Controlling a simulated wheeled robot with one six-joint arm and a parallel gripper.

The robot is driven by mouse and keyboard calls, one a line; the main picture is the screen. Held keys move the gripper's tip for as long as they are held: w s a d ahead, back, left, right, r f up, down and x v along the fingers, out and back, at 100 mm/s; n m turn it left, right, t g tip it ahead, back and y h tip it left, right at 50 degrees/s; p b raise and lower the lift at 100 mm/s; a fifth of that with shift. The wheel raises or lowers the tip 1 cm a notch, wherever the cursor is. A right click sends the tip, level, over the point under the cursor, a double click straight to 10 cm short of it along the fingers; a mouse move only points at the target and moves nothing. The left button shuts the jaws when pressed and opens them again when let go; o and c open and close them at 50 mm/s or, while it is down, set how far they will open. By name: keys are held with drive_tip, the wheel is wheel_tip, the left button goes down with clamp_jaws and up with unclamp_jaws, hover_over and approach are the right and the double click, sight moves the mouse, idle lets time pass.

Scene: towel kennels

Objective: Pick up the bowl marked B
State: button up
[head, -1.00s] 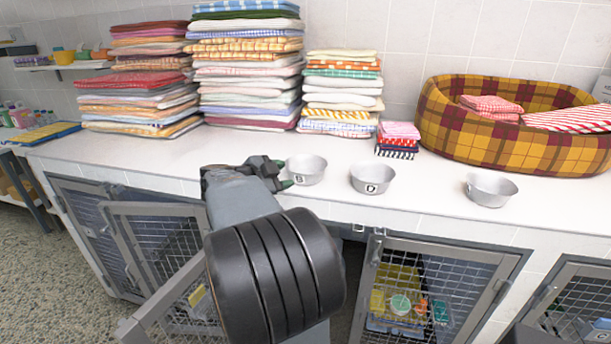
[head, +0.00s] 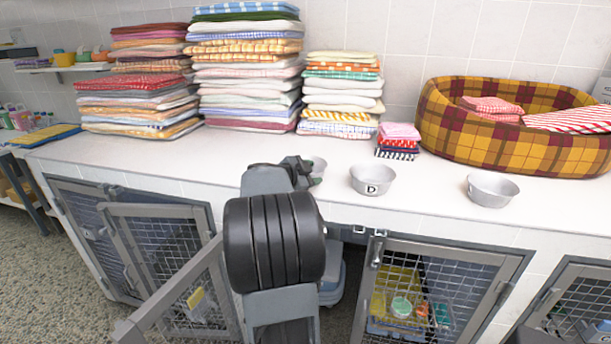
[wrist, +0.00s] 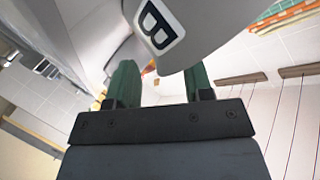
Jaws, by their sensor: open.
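The bowl marked B (head: 319,164) is a light grey metal bowl on the white counter. In the head view my gripper hides most of it. In the wrist view the bowl (wrist: 215,22) fills the top, with its black B label in sight, just beyond the fingertips. My gripper (head: 313,172) is at the bowl's near side. In the wrist view my gripper (wrist: 160,82) shows two green fingers spread apart. Nothing is clearly held between them. Whether a finger touches the bowl I cannot tell.
A bowl marked D (head: 371,181) stands to the right, and another bowl (head: 492,190) farther right. Small folded cloths (head: 398,142), tall towel stacks (head: 248,70) and a plaid pet bed (head: 450,130) line the back. Kennel doors (head: 415,290) are below the counter (head: 240,140).

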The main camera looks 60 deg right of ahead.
drive_tip(key=shift+d, duration=0.25)
clamp_jaws()
idle(0.3)
